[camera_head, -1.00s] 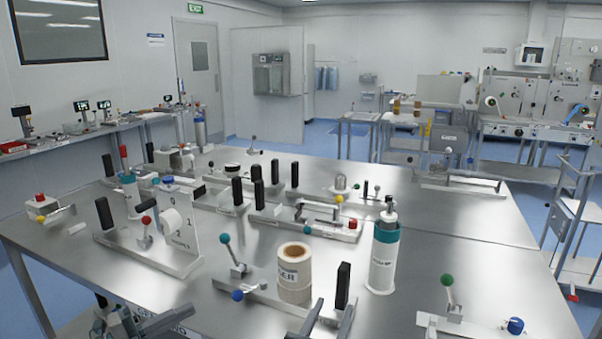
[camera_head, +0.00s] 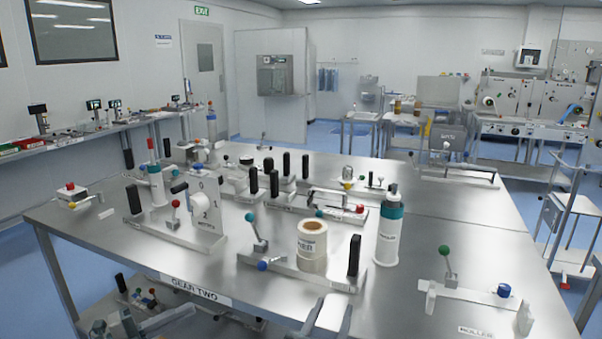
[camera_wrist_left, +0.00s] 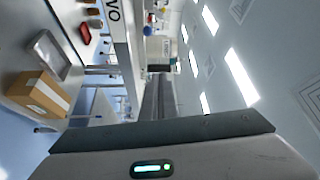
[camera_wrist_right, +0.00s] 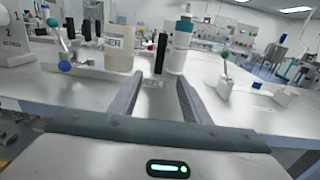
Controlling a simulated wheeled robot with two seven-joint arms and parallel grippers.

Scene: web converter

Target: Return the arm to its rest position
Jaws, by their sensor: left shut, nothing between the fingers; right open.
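My right gripper (camera_head: 328,314) is low in the head view at the table's front edge. Its two fingers are apart, and the right wrist view (camera_wrist_right: 158,97) shows nothing between them. A black upright handle (camera_head: 354,256) on a metal fixture stands beyond the fingertips, apart from them. My left gripper (camera_head: 115,326) is at the bottom left of the head view, low in front of the table. In the left wrist view (camera_wrist_left: 158,97) its fingers are together and empty, pointing out into the room beside a shelf.
The steel table (camera_head: 440,240) holds several fixtures, a label roll (camera_head: 312,247) and a teal-topped bottle (camera_head: 390,228). A fixture with a green-knobbed lever (camera_head: 446,262) stands at the right. A lower shelf with small parts shows under the front edge. Blue floor (camera_head: 30,270) lies open at the left.

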